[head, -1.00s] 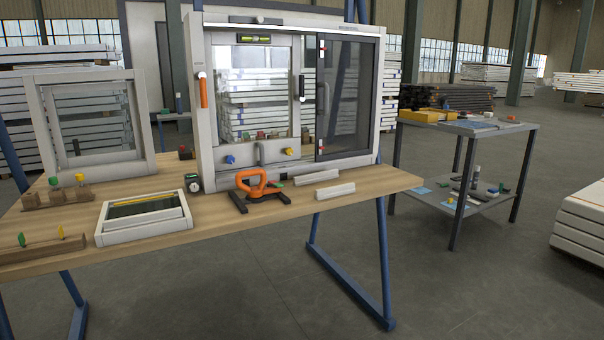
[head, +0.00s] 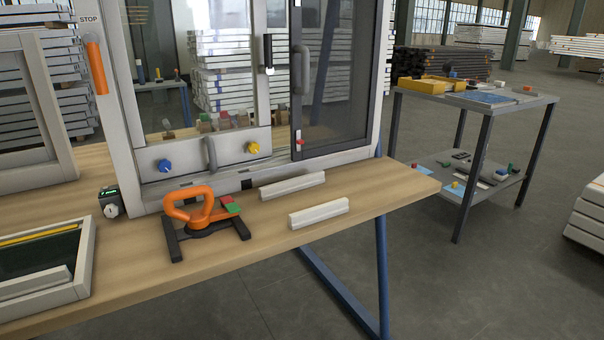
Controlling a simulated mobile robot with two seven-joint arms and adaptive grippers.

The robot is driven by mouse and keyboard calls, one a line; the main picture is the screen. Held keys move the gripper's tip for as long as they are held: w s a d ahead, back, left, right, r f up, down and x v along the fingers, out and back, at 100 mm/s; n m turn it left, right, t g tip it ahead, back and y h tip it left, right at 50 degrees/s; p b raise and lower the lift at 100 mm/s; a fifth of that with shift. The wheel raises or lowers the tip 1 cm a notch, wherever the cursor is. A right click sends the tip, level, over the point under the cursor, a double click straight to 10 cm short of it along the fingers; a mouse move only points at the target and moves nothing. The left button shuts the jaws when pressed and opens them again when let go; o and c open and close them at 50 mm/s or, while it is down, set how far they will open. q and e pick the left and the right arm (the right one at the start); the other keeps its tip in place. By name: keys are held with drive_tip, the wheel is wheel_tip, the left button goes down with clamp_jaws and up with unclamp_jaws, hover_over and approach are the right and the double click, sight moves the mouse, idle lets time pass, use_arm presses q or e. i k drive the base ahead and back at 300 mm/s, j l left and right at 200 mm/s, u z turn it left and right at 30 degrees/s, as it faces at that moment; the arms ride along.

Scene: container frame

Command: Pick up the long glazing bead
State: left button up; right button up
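Two pale grey-white bars, which look like glazing beads, lie on the wooden bench near its right end. The rear bar (head: 292,185) lies close along the foot of the window frame and looks the longer one. The front bar (head: 318,213) lies apart from it, nearer the bench's front edge, and looks a little shorter and thicker. Both lie flat with nothing on them. A similar pale bar (head: 34,283) lies in the shallow framed tray at the left. Neither of my grippers shows in the head view.
An orange-handled suction lifter (head: 190,212) on a black stand is left of the bars, with red and green blocks (head: 230,206) beside it. The window frame (head: 120,120) rises behind. Bare bench top (head: 140,275) lies in front. A grey side table (head: 500,103) stands at the right.

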sight(289, 186)
drive_tip(key=i+l, duration=0.15)
drive_tip(key=l, duration=0.2)
drive_tip(key=i+l+u, duration=0.1)
drive_tip(key=l, duration=0.25)
drive_tip(key=i+l, duration=0.25)
drive_tip(key=l, duration=0.15)
